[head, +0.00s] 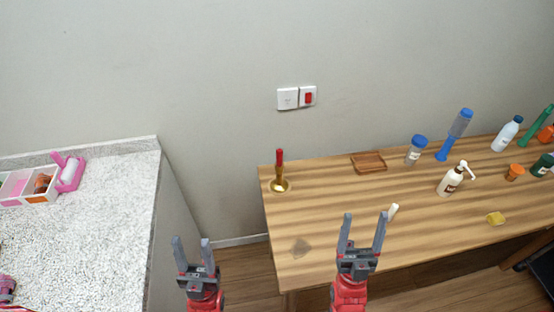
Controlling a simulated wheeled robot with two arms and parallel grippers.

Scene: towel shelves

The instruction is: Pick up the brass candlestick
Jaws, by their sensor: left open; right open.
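The brass candlestick (280,184) stands upright on the wooden table (330,213), near its back left corner. It has a round brass base and holds a red candle (279,160). My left gripper (192,241) is open and empty, left of the table over the gap beside the stone counter. My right gripper (363,218) is open and empty in front of the candlestick and to its right, over the table's front part. Neither gripper touches the candlestick.
A speckled counter (100,215) is at left.

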